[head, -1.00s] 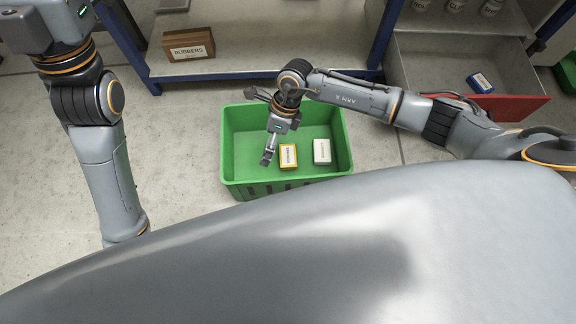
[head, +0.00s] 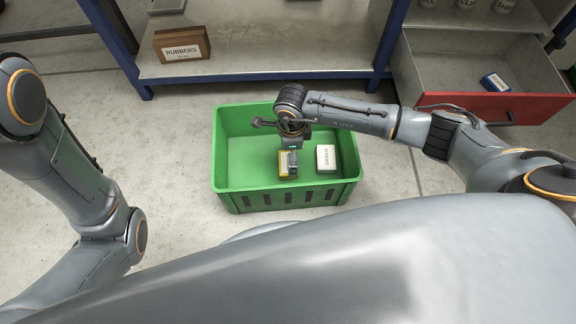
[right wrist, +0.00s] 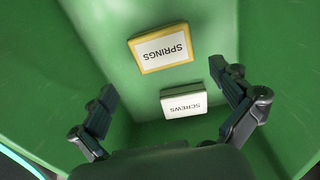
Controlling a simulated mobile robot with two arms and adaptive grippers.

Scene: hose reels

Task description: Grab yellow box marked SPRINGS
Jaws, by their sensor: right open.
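The yellow box marked SPRINGS (right wrist: 160,48) lies label up on the floor of the green crate (head: 235,199). In the head view the yellow box (head: 282,164) is partly hidden behind my right gripper (head: 292,166), which points down over it. In the right wrist view my right gripper (right wrist: 162,82) is open and empty. Its fingers are spread wide, and the SPRINGS box appears beyond the fingertips. I cannot tell the exact gap. My left gripper is out of view; only its arm shows at the left.
A white box marked SCREWS (head: 326,157) lies in the crate beside the yellow one, to its right. The crate's left part is empty. Behind stands a shelf with a brown RUBBERS box (head: 181,44). An open red-fronted drawer (head: 500,106) at the right holds a blue box (head: 495,83).

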